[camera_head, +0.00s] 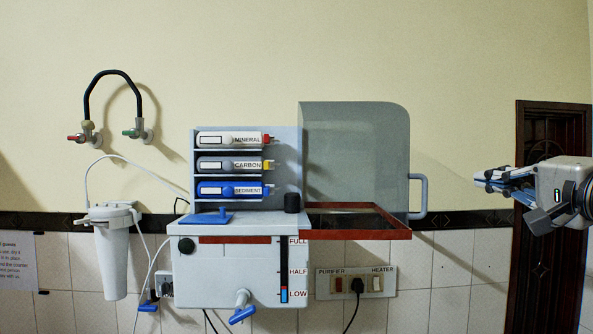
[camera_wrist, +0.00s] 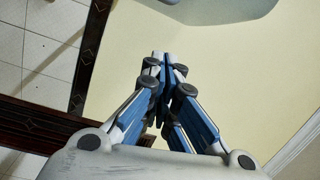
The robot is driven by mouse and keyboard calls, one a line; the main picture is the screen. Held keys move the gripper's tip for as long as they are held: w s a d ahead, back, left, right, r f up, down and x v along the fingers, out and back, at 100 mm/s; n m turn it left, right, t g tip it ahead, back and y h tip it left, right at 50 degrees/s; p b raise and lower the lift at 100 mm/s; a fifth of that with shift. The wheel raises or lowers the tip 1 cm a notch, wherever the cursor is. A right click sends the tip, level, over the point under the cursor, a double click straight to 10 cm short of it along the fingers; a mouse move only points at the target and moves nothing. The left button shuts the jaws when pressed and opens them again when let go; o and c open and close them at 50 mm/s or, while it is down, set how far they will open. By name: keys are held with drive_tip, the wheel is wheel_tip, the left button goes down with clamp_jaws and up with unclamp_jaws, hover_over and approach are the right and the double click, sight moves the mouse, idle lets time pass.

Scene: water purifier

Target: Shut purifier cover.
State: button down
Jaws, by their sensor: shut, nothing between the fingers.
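The water purifier (camera_head: 240,265) is mounted on the wall in the head view. Its cover (camera_head: 350,150), a grey see-through panel with a red-brown lower frame, stands swung open to the right of the body. A grey-blue handle (camera_head: 423,197) sits on the cover's right edge. With the cover open, the mineral, carbon and sediment cartridges (camera_head: 228,164) show on their shelves. My gripper (camera_head: 478,181) is to the right of the handle, apart from it, pointing left. Its fingers are together and empty, as the wrist view also shows (camera_wrist: 161,56).
A tap pair with a black hose (camera_head: 112,75) and a white filter housing (camera_head: 112,255) are at left. A socket panel (camera_head: 356,283) is below the cover. A dark wooden door (camera_head: 535,125) stands behind my arm. Open space lies between my gripper and the handle.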

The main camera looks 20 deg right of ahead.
drive_tip(key=w+a+p, duration=0.2)
drive_tip(key=w, duration=0.7)
drive_tip(key=shift+a+p, duration=0.3)
drive_tip(key=shift+a, duration=0.05)
drive_tip(key=shift+s+a+f, duration=0.1)
drive_tip(key=shift+s+a, duration=0.05)
drive_tip(key=shift+a, duration=0.05)
